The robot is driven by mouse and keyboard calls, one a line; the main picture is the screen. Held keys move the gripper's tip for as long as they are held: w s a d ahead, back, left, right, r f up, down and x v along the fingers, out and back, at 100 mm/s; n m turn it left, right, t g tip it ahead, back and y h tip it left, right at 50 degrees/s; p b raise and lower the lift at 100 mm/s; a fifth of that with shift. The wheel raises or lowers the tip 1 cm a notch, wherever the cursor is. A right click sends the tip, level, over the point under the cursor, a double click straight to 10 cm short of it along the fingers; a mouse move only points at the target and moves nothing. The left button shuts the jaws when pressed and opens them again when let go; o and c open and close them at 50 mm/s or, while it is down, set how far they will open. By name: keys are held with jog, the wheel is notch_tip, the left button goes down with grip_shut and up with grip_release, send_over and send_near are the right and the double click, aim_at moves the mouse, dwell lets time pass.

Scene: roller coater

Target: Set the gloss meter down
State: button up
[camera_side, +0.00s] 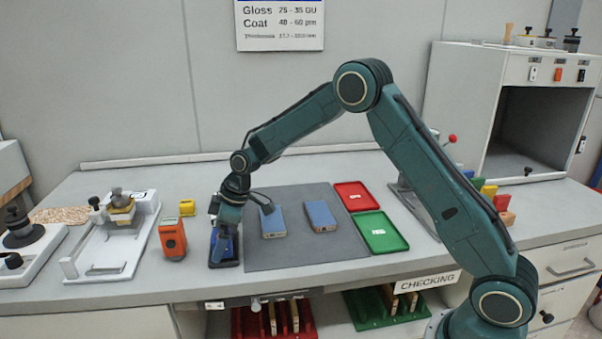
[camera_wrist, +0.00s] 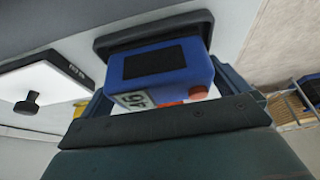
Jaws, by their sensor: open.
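The gloss meter is a blue box (camera_side: 225,248) in the side view, low at the left edge of the grey mat, at a dark base (camera_side: 224,264). In the wrist view the blue meter (camera_wrist: 158,68) shows a dark panel, a small display and a red button, with the dark base (camera_wrist: 112,43) beyond it. My gripper (camera_side: 223,232) points down over the meter. Its fingers (camera_wrist: 172,88) are open, one on each side of the meter. I cannot tell whether they touch it. The meter's underside is hidden.
Two blue panels (camera_side: 272,222) (camera_side: 320,216) lie on the grey mat (camera_side: 300,252), right of my gripper. Red (camera_side: 352,190) and green (camera_side: 382,240) trays lie farther right. An orange device (camera_side: 172,238), a yellow block (camera_side: 187,207) and a white apparatus (camera_side: 75,268) stand left.

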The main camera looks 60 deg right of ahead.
jog(key=v, duration=1.2)
jog(key=shift+r, duration=0.15)
dwell(0.4)
jog(key=s+r+m+t+h, duration=0.1)
jog(key=s+r+m, duration=0.1)
jog(key=s+r, duration=0.45)
jog(key=s+r+m+h, duration=0.15)
jog(key=s+r, duration=0.25)
jog(key=s, duration=0.6)
jog(key=s+d+f+m+t, duration=0.1)
jog(key=s+m, duration=0.4)
jog(key=s, duration=1.4)
jog(key=shift+d+f+h, duration=0.35)
jog(key=shift+f, duration=0.35)
